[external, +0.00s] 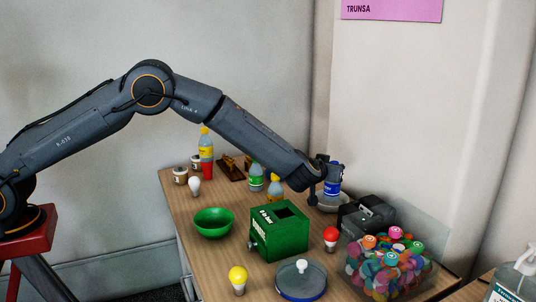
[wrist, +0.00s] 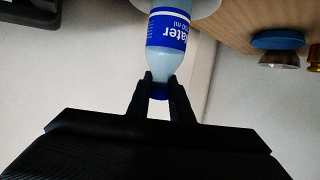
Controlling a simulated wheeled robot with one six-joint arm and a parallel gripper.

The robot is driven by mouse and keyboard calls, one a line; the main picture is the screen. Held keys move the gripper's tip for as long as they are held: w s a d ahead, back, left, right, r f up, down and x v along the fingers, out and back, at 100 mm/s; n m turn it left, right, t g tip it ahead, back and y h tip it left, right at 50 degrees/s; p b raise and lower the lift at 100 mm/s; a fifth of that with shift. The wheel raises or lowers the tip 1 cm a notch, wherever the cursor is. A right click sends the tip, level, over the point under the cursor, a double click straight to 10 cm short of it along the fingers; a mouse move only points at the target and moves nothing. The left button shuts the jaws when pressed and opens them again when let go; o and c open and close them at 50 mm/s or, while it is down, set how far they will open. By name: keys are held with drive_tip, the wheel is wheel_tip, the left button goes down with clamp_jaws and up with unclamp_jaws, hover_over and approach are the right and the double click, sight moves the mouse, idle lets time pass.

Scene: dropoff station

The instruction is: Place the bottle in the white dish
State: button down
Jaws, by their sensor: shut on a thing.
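The bottle (external: 333,184) has a blue label and stands about upright at the far right of the table. In the wrist view the bottle (wrist: 168,32) shows its label with "Water" and a blue cap. My gripper (external: 326,164) is shut on the bottle's neck, and its fingertips (wrist: 160,77) sit on both sides of it just by the cap.
A black device (external: 366,214) stands close in front of the dish. A green box (external: 279,232), a green bowl (external: 213,222), a clear bin of colourful things (external: 390,266), a red bulb (external: 330,238) and other bottles (external: 256,177) crowd the table. The wall is close behind the dish.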

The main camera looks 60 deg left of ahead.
drive_tip(key=shift+f, duration=1.05)
drive_tip(key=shift+f, duration=0.2)
drive_tip(key=c, duration=1.6)
unclamp_jaws()
drive_tip(key=shift+o, duration=0.2)
